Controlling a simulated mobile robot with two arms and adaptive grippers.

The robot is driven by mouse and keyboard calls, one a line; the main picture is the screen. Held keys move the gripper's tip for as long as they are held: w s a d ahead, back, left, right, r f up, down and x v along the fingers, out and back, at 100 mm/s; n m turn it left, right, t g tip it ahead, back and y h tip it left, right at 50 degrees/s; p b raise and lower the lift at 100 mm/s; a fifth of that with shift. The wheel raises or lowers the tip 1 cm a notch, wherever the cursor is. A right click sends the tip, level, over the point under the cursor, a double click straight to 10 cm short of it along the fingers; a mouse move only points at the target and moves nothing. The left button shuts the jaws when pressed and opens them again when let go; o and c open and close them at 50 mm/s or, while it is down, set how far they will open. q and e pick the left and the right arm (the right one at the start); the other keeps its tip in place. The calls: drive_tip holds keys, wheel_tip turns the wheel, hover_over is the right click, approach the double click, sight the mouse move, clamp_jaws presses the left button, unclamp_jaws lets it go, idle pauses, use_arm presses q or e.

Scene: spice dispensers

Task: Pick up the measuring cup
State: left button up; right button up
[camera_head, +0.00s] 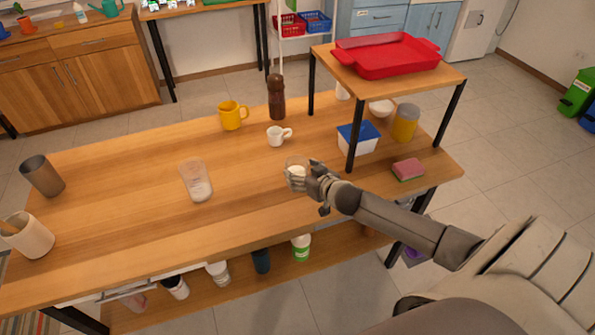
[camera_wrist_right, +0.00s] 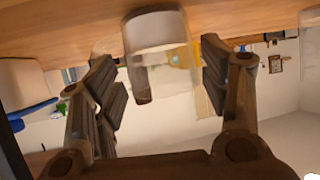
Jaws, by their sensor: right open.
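A small clear cup (camera_head: 296,172) with something white in it, which looks like the measuring cup, stands upright on the wooden table (camera_head: 120,210) near its front edge. My right gripper (camera_head: 317,183) is right beside it, reaching in from the right. In the right wrist view, which looks upside down, the clear cup (camera_wrist_right: 155,45) sits between the two spread fingers of my right gripper (camera_wrist_right: 158,65). Gaps show on both sides, so the fingers appear apart from it. My left gripper is not in view.
Behind the cup stand a white cup (camera_head: 277,136), a yellow mug (camera_head: 232,116) and a brown grinder (camera_head: 276,97). A clear container (camera_head: 195,181) stands to the left. A raised shelf (camera_head: 345,78) with a red tray (camera_head: 385,55), a blue-white box (camera_head: 358,139) and a sponge (camera_head: 408,170) are to the right.

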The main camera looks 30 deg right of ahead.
drive_tip(key=shift+x, duration=1.95)
drive_tip(key=shift+s+f, duration=0.1)
drive_tip(key=shift+c, duration=0.2)
drive_tip(key=c, duration=0.8)
